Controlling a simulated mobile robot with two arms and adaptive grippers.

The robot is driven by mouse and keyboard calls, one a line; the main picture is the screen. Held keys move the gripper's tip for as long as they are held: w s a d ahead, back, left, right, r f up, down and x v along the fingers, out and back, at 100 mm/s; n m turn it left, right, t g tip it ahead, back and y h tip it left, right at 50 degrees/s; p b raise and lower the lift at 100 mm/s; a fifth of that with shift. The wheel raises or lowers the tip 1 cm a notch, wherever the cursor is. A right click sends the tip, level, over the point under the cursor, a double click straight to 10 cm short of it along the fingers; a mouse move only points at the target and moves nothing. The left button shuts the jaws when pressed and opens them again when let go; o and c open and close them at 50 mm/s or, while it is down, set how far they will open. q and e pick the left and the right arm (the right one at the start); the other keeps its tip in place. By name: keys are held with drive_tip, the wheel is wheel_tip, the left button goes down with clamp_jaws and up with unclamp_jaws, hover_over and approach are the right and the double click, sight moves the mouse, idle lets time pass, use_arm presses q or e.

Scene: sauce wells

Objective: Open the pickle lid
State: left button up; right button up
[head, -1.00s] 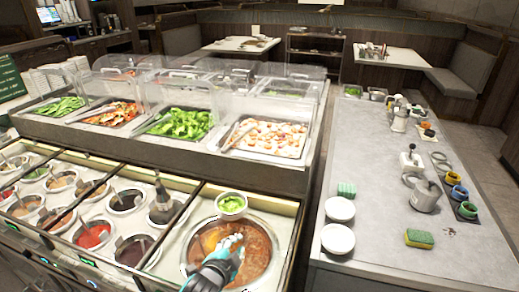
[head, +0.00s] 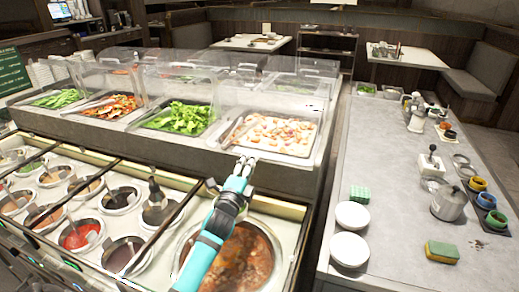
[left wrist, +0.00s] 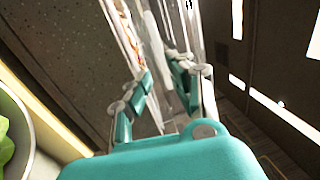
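Several clear lids cover the food trays; I cannot tell by any label which is the pickle lid. The clear lid (head: 268,98) over the tray of pale, reddish pieces (head: 285,133) is closest to my left gripper (head: 245,166). That gripper is raised over the counter's front edge, below this tray, its teal arm crossing the soup pot. In the left wrist view, the fingers (left wrist: 158,88) are apart, with clear panel edges beyond them. They seem to hold nothing; contact with the lid cannot be told. My right gripper is not in view.
The soup pot (head: 262,268) and several sauce wells (head: 120,198) lie in front. A bowl with green contents (left wrist: 8,140) shows at the left wrist view's left edge. The grey side counter (head: 395,190) holds two white plates, a sponge (head: 441,252) and grinders.

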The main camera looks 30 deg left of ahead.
sight(260, 146)
use_arm(q)
drive_tip(key=b+x, duration=0.2)
drive_tip(key=x, duration=0.5)
drive_tip(key=shift+w, duration=0.2)
drive_tip(key=shift+w+a+r, duration=0.1)
drive_tip(key=shift+w+r, duration=0.05)
drive_tip(key=shift+w, duration=0.25)
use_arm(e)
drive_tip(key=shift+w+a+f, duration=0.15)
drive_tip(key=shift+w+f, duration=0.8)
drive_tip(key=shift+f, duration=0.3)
use_arm(q)
drive_tip(key=shift+r, duration=0.1)
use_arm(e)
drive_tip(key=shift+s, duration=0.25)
use_arm(q)
clamp_jaws()
